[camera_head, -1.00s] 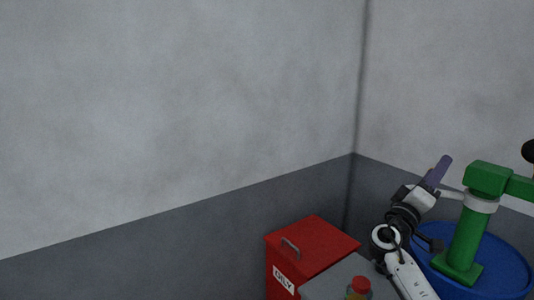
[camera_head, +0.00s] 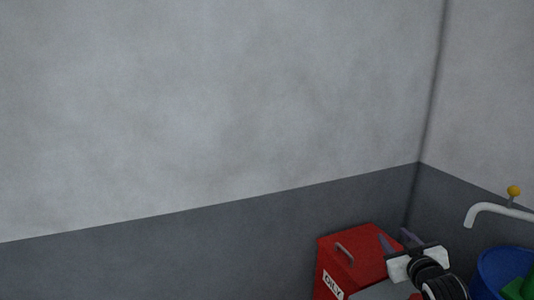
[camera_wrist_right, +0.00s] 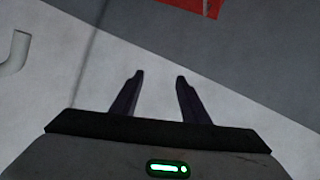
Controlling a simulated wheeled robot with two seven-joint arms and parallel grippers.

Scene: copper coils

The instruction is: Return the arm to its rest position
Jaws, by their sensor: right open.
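My right gripper (camera_head: 396,238) is at the lower right of the head view, in front of the red bin (camera_head: 352,262) and the dark lower wall. Its two purple-grey fingers are spread apart. In the right wrist view the same gripper (camera_wrist_right: 159,76) shows its fingers apart with nothing between them. My left gripper is in neither view.
The red bin has a handle on its lid and a partly visible label. A blue drum (camera_head: 497,268) with a green part (camera_head: 517,288) stands at the right edge. A pale curved pipe (camera_head: 484,211) with a yellow knob (camera_head: 513,190) is above it. The wall on the left is bare.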

